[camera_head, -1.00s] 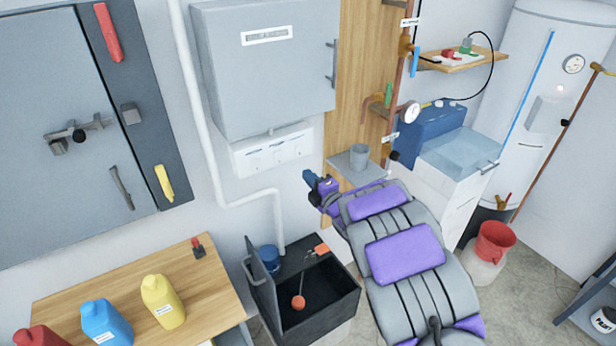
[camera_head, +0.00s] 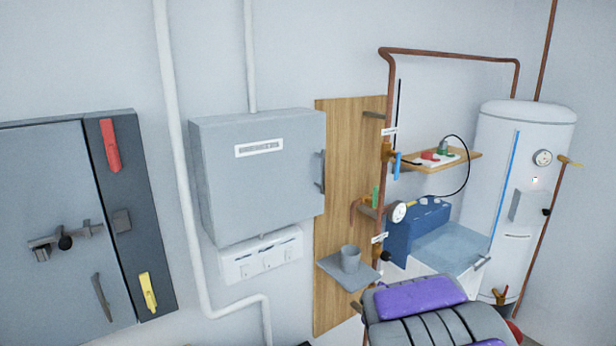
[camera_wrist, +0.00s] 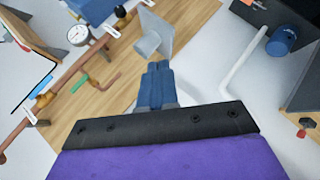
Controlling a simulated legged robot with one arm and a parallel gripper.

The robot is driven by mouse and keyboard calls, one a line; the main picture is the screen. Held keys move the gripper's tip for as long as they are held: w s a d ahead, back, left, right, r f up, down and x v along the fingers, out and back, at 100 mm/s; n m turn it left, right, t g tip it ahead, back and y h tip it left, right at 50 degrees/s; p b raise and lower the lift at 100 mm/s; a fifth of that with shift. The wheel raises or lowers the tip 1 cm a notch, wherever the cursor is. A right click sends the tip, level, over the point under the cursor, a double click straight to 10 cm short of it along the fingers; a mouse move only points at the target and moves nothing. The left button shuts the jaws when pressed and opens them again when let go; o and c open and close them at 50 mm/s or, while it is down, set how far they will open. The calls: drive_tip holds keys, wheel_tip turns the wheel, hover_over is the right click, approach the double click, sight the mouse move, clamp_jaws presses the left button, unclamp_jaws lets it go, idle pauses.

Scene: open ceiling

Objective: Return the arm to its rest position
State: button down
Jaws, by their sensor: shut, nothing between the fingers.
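My gripper (camera_wrist: 158,72) shows in the wrist view with its two blue fingers together and nothing between them. Beyond the fingertips is the small grey shelf (camera_wrist: 166,32) with the grey cup (camera_wrist: 148,44) on it, on the wooden board. I cannot tell the exact distance from the fingers to the shelf. In the head view my purple and grey arm (camera_head: 425,295) shows at the bottom right, folded close to my body. My gripper is hidden from the head view.
The grey shelf (camera_head: 345,272) with its cup (camera_head: 350,259) stands out from the wooden board (camera_head: 340,180). Copper pipes with a gauge (camera_head: 398,212) run beside it. A blue box (camera_head: 415,228) and a white tank (camera_head: 520,150) are on the right. A grey cabinet (camera_head: 262,175) hangs left.

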drive_tip(key=s+a+m+g, duration=0.1)
drive_tip(key=s+m+g, duration=0.4)
drive_tip(key=s, duration=1.7)
drive_tip(key=s+a+r+m+g+y, duration=0.1)
drive_tip(key=s+m+g, duration=0.5)
drive_tip(key=s, duration=1.6)
drive_tip(key=shift+a+m+g, duration=0.3)
drive_tip(key=shift+a+g, duration=0.2)
drive_tip(key=shift+g, duration=0.3)
